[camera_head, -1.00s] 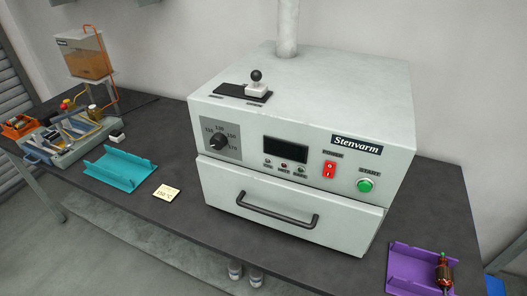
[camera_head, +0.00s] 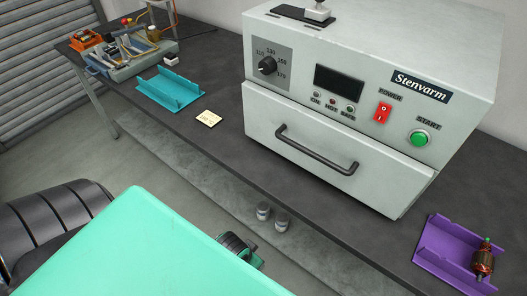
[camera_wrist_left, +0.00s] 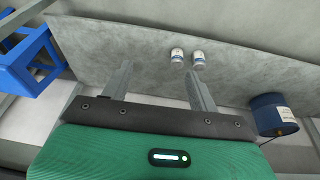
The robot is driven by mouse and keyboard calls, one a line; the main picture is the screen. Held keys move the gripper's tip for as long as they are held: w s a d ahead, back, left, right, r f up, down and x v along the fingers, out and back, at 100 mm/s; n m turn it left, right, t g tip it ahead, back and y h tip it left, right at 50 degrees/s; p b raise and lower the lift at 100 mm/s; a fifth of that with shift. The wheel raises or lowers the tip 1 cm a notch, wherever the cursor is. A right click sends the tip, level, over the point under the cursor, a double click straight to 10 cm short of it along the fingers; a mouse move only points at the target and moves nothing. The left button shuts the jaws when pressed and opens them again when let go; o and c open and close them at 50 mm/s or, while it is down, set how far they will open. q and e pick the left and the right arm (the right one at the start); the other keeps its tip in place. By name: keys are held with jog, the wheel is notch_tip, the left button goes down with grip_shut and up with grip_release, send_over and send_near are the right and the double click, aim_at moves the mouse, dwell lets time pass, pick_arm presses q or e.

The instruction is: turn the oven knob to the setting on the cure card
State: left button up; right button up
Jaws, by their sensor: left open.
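The oven (camera_head: 345,60) is a white box with a drawer and handle. Its black round knob (camera_head: 267,66) sits on a grey dial panel at the front's upper left, with numbers around it. The knob's pointer is too small to read surely. My left gripper (camera_wrist_left: 158,68) is open and empty in the left wrist view, over the floor side and apart from the knob. My right gripper is not in view.
A teal tray (camera_head: 170,92) lies left of the card. A purple tray (camera_head: 440,248) with a copper-wound armature (camera_head: 484,262) is right of the oven. Red power switch (camera_head: 383,112) and green start button (camera_head: 419,139) are on the front. A winding fixture (camera_head: 125,50) stands far left.

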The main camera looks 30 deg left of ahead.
pick_arm(q)
jog(key=w+r+n+t+h+b, duration=0.1)
jog(key=w+r+n+t+h, duration=0.5)
jog(key=r, duration=0.7)
jog(key=w+r+n+t+h+b, duration=0.1)
jog(key=w+r+n+t, duration=0.2)
jog(key=w+r+n, duration=0.75)
jog(key=n+t+y+p, duration=0.65)
jog(key=n+t, duration=0.35)
jog(key=n, duration=1)
send_near(264, 71)
jog(key=x, duration=0.8)
jog(key=shift+w+r+p, duration=0.2)
jog(key=shift+w+p, duration=0.2)
jog(key=shift+w, duration=0.1)
jog(key=shift+c, duration=0.4)
